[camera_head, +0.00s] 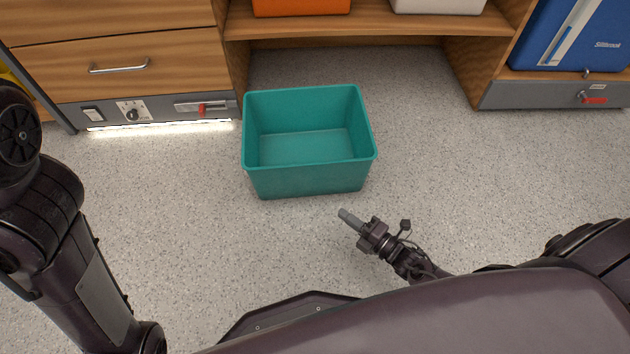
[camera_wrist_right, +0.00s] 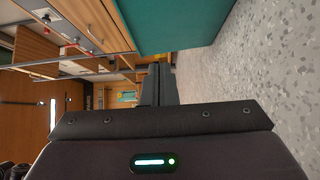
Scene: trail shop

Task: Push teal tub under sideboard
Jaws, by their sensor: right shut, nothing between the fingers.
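The teal tub (camera_head: 306,181) is an open, empty box standing upright on the floor. Its back edge is at the opening under the wooden sideboard (camera_head: 375,25), and most of it stands out in front. My right gripper (camera_head: 344,214) is shut and empty, low in front of the tub's near right corner, with a small gap to the tub. In the right wrist view the shut fingers (camera_wrist_right: 160,84) point forward, and the tub's teal wall (camera_wrist_right: 175,22) fills the top. My left arm comes in at the left; its gripper is out of view.
The floor bay (camera_head: 345,67) under the sideboard's shelf is clear between two side panels. A drawer unit (camera_head: 120,65) stands left of it, with a lit strip below. A blue case (camera_head: 575,35) sits at the right. An orange bin (camera_head: 300,5) and a white bin (camera_head: 438,5) are on the shelf.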

